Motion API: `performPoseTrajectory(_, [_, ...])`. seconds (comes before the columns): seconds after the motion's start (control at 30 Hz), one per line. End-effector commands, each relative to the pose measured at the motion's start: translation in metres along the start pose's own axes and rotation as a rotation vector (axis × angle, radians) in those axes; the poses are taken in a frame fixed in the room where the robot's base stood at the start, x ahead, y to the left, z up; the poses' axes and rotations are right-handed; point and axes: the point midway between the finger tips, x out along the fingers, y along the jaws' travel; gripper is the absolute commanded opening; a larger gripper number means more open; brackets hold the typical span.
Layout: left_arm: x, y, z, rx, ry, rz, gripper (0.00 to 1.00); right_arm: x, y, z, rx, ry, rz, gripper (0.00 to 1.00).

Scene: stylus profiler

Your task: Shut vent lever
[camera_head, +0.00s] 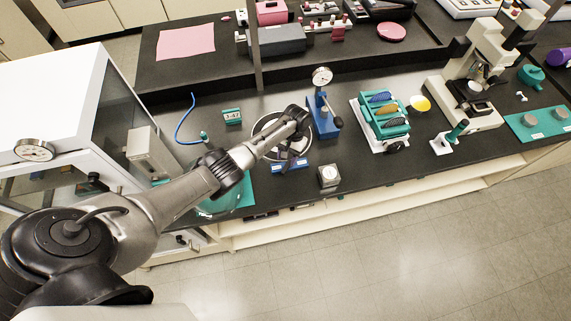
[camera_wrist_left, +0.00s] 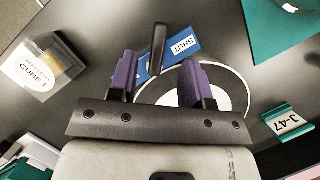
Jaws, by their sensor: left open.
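The vent lever (camera_wrist_left: 158,48) is a dark upright bar in the left wrist view. A blue plate with a white "SHUT" label (camera_wrist_left: 182,47) lies beside it. A round white disc with a dark ring (camera_wrist_left: 232,88) lies under my fingers; it also shows in the head view, partly hidden by my arm. My left gripper (camera_wrist_left: 158,78) is open, with its purple fingers on either side of the lever's lower end in the picture. I cannot tell whether they touch it. In the head view my left gripper (camera_head: 288,158) is over the disc and largely hides the lever. My right gripper is not in view.
A clear block labelled "CUBE" (camera_wrist_left: 45,62) stands near the disc, and a green "J-47" sign (camera_wrist_left: 287,122) is on its other side. A blue dial-gauge stand (camera_head: 322,118) is close right of my gripper. A white cabinet (camera_head: 60,80) stands at left. Bench around the disc is partly free.

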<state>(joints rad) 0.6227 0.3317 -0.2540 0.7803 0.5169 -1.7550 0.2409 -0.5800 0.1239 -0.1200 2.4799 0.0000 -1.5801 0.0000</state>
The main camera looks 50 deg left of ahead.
Motion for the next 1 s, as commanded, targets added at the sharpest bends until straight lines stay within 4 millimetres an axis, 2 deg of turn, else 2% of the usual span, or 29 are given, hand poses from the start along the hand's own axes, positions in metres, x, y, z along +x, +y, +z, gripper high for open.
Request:
performPoseTrajectory(0.1, [-0.026,0.0,-0.001,0.0,0.004,0.0,0.45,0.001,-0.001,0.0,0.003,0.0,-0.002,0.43])
performPoseTrajectory(0.4, [-0.069,0.0,-0.001,0.0,0.002,0.0,0.45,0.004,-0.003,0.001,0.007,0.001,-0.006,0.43])
performPoseTrajectory(0.6, [-0.082,0.0,0.0,0.0,0.001,0.0,0.45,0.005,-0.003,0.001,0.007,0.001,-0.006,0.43])
performPoseTrajectory(1.0, [-0.085,0.0,0.0,0.0,0.0,0.0,0.45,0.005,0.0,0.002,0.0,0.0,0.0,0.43])
